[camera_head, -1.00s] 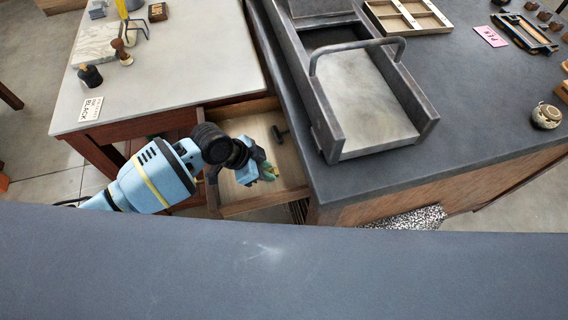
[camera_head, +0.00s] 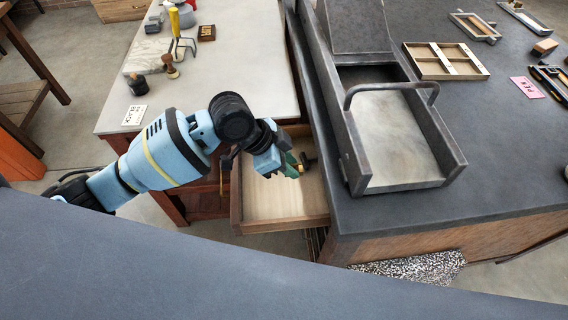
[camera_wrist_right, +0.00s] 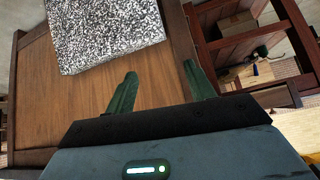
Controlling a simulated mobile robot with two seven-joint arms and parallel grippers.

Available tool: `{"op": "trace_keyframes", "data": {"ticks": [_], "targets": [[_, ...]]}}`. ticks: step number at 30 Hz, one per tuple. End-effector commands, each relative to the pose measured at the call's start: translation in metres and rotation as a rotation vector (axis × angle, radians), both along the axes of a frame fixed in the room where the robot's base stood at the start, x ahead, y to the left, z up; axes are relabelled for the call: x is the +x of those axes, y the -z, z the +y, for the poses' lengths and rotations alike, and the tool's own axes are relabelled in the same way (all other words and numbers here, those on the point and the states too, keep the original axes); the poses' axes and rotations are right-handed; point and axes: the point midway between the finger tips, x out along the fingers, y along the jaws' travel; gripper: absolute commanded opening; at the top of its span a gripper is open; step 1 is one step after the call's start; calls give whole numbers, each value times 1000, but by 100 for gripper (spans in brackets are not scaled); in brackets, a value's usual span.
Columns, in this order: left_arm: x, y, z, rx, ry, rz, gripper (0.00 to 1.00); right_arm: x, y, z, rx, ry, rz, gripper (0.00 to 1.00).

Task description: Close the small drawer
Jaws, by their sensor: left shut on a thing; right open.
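The small wooden drawer (camera_head: 282,225) stands pulled out between the white-topped table and the dark press bench in the head view. A dark tool (camera_head: 309,161) lies inside it toward the right. My left gripper (camera_head: 297,167) reaches over the drawer. Its green fingers are shut on a small yellowish thing, mostly hidden between them. The fingertips are close beside the dark tool; I cannot tell if they touch it. My right gripper (camera_wrist_right: 160,86) is open and empty in the right wrist view, in front of a brown wooden panel.
The white-topped table (camera_head: 240,65) holds small tools and a card. The dark bench (camera_head: 480,185) carries a metal press bed (camera_head: 405,150) and a divided wooden tray (camera_head: 445,60). A speckled panel (camera_head: 415,268) hangs low by the bench; it also shows in the right wrist view (camera_wrist_right: 105,30).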

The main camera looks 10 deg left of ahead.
Motion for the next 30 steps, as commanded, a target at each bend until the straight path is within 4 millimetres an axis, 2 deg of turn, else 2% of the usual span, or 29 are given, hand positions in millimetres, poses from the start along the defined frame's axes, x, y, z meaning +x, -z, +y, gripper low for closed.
{"op": "trace_keyframes", "data": {"ticks": [1,5,8,12,21,25,30], "targets": [[0,-1,1,-1,-9,0,0,0,0,0,0,0,0,47],[0,-9,11,-1,-93,-1,0,0,0,0,1,1,0,30],[1,-21,26,-1,-228,-3,0,0,0,0,1,1,0,17],[2,-44,55,-2,-491,-7,0,0,0,1,3,4,0,0],[-1,-91,116,-3,-1045,-7,0,0,0,2,5,7,-1,0],[-4,-103,131,-1,-1190,-5,0,1,0,2,5,7,-1,0],[-6,-108,139,-2,-1258,-1,0,1,-1,2,4,6,-1,0]]}}
